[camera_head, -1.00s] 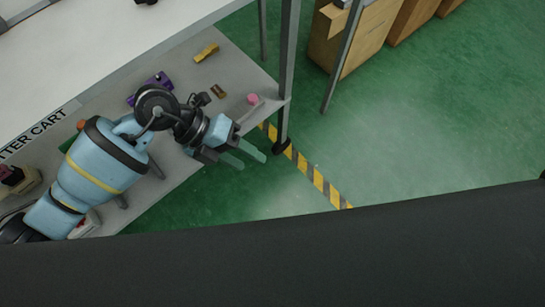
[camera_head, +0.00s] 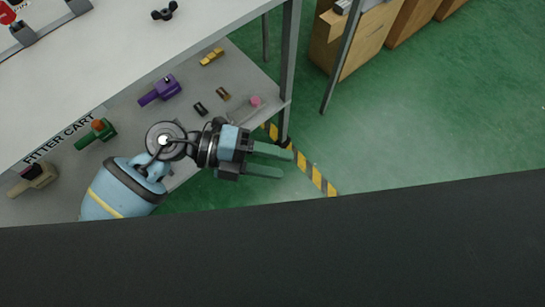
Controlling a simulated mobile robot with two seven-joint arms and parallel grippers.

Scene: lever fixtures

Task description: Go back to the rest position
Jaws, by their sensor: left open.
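My left gripper (camera_head: 268,161) is open, with nothing between its two greenish fingers. It is at the lower middle of the head view, over the green floor just past the near edge of the cart's lower shelf (camera_head: 185,128). The blue arm behind it comes up from the lower left and overlaps part of that shelf. My right gripper is not in view.
The fitter cart's white top (camera_head: 130,40) fills the upper left. Its lower shelf bears a purple lever fixture (camera_head: 160,90), a green one (camera_head: 97,133), a beige one (camera_head: 35,178), a yellow part (camera_head: 212,57) and a pink-knobbed part (camera_head: 254,101). A cart post (camera_head: 289,70) stands near the gripper. Open floor lies right.

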